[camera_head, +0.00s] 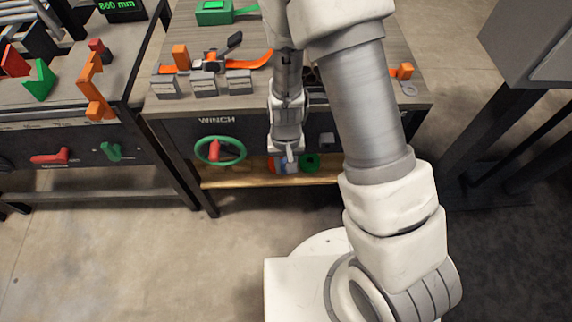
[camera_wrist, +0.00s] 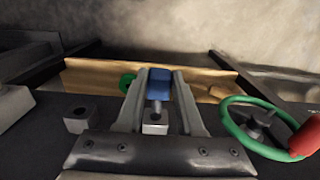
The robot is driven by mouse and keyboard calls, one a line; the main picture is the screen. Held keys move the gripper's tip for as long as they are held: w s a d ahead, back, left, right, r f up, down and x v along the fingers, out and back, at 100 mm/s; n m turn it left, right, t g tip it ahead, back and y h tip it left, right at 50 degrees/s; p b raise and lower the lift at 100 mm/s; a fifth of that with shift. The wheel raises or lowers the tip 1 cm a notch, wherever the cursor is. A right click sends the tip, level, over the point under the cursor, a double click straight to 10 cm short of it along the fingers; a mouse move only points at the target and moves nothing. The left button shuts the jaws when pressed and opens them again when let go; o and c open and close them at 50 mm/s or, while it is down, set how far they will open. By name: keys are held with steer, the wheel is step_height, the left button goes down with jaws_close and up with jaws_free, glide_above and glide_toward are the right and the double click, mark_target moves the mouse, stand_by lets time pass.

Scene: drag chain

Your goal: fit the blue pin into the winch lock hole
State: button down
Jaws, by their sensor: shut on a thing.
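My gripper (camera_wrist: 160,78) is shut on the blue pin (camera_wrist: 158,90), with one finger on each side of its blue head. The pin's thin metal shank points toward a small grey block with a hole (camera_wrist: 155,127) on the dark winch front. The shank's tip looks close to or at the hole; I cannot tell whether it is inside. In the head view my gripper (camera_head: 288,150) hangs in front of the winch panel (camera_head: 185,130), right of the green handwheel (camera_head: 241,152). My arm hides the block there.
The handwheel, with a red handle (camera_wrist: 305,138), is close on the right in the wrist view. A second grey block (camera_wrist: 77,121) is to the left. A wooden shelf (camera_head: 240,178) with a green ring (camera_head: 309,162) lies below. Clamps and orange parts (camera_head: 180,57) stand on the bench top.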

steer(key=shift+w, duration=0.85)
steer(key=shift+w, duration=0.35)
steer(key=shift+w, duration=0.8)
steer(key=shift+c, duration=2.3)
jaws_free()
step_height(320, 180, up, 17)
steer(key=p, duration=0.5)
steer(key=shift+r, duration=0.2)
steer(key=shift+r, duration=0.1)
